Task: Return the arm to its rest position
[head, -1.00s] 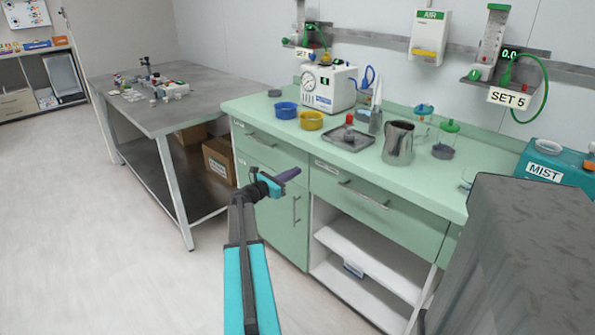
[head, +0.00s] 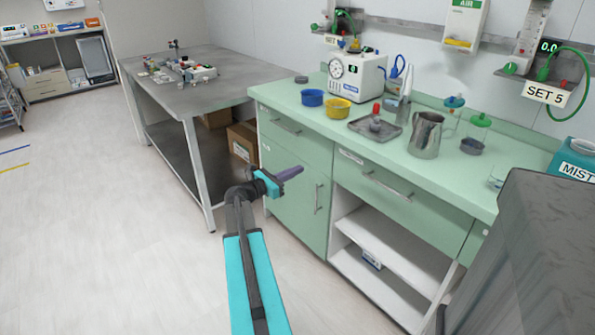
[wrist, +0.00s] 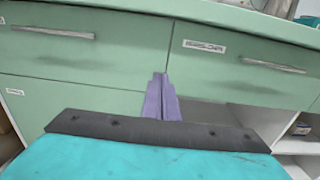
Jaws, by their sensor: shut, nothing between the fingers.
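My gripper (head: 291,173) is in front of the green cabinet (head: 290,232), below its counter top, and points right in the head view. In the wrist view its purple fingers (wrist: 162,98) are together with nothing between them. Behind the fingers are the cabinet's drawer fronts and the open shelf bay. My teal arm reaches up from the bottom middle of the head view. It does not appear to touch the cabinet, though the exact gap is hard to tell.
The counter holds a blue bowl (head: 311,98), a yellow bowl (head: 338,108), a metal tray (head: 362,127), a steel jug (head: 425,135) and a white device (head: 357,78). A grey table (head: 215,91) stands to the left. The floor (head: 90,240) at left is clear.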

